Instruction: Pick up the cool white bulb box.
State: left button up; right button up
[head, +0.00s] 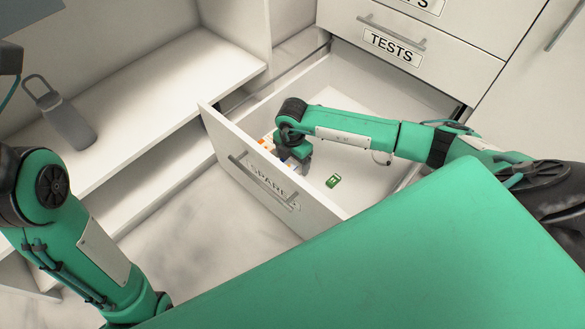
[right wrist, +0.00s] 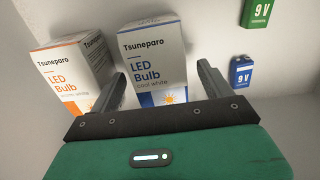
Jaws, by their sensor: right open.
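The cool white bulb box (right wrist: 152,50) is white and blue, with "LED Bulb cool white" on its face. In the right wrist view it stands between the two fingers of my right gripper (right wrist: 160,82), which is open. I cannot tell whether either finger touches it. The warm white bulb box (right wrist: 75,72), white and orange, stands just left of it, beside the left finger. In the head view my right gripper (head: 294,160) reaches down into the open drawer, and the arm hides most of the boxes. My left gripper is out of view.
The open drawer's front (head: 265,180) bears a partly hidden "SPARE..." label. A green 9 V battery (right wrist: 260,13) and a blue one (right wrist: 242,72) lie right of the boxes.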

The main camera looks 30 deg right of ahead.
jog(key=shift+f, duration=0.35)
jog(key=c, duration=1.1)
jog(key=shift+o, duration=0.2)
jog(key=shift+r, duration=0.15)
